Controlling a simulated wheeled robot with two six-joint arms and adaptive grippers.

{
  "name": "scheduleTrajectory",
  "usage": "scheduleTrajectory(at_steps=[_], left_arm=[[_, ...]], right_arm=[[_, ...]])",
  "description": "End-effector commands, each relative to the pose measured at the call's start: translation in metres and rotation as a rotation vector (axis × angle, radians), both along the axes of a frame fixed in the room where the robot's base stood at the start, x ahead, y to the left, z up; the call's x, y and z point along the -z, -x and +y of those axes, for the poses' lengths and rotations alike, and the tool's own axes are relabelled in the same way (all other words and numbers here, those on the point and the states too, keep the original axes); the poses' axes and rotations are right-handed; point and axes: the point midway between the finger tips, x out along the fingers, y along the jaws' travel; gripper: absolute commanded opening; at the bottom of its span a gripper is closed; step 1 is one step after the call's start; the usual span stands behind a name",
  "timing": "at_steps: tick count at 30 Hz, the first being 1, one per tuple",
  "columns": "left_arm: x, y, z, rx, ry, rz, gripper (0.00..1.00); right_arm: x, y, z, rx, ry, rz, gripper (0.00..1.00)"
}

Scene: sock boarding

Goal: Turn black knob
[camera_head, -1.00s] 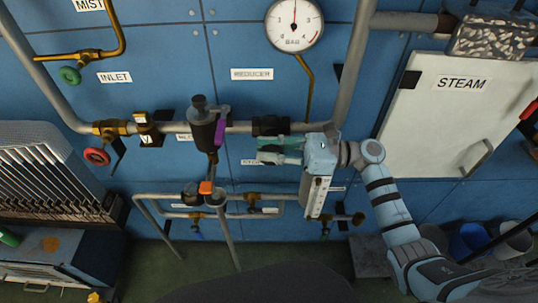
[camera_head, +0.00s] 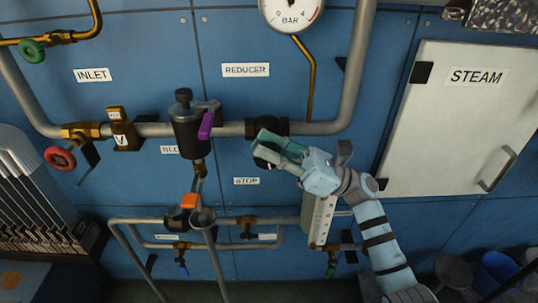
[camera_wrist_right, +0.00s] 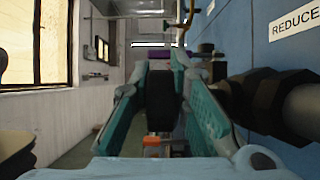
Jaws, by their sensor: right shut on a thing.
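My right gripper (camera_head: 268,147) reaches in from the right, at the black fitting (camera_head: 266,127) on the horizontal pipe below the REDUCER label. Its green-padded fingers are shut on the black knob (camera_head: 264,162), which is partly hidden by the fingers. In the right wrist view the knob (camera_wrist_right: 162,97) shows as a dark cylinder between the two pads, with a finger on each side. The black fitting (camera_wrist_right: 262,97) stands just right of the fingers there. My left gripper is not in view.
A dark regulator body (camera_head: 190,128) with a purple lever (camera_head: 206,125) stands left of the knob. A pressure gauge (camera_head: 292,12) is above. A red handwheel (camera_head: 60,158) is at far left, and a white STEAM door (camera_head: 440,130) is at right. Lower pipes run beneath.

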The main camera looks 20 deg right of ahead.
Motion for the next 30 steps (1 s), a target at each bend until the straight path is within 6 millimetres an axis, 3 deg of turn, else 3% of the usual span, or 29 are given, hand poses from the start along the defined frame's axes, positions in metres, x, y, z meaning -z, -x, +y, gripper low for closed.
scheduleTrajectory(at_steps=[7, 8, 12, 23, 30], left_arm=[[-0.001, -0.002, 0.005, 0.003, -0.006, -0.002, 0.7], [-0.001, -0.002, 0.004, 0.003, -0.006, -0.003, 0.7], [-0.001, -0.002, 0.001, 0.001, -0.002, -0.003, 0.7], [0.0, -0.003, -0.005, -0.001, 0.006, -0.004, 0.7], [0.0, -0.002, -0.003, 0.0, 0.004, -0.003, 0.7]], right_arm=[[0.001, 0.0, 0.0, -0.001, 0.002, 0.002, 0.0], [0.001, 0.0, 0.0, -0.001, 0.002, 0.002, 0.18], [0.001, 0.0, 0.0, -0.001, 0.002, 0.002, 0.37], [0.005, 0.001, -0.007, 0.001, 0.005, 0.004, 0.37], [0.036, 0.014, -0.057, 0.002, 0.007, 0.008, 0.37]])
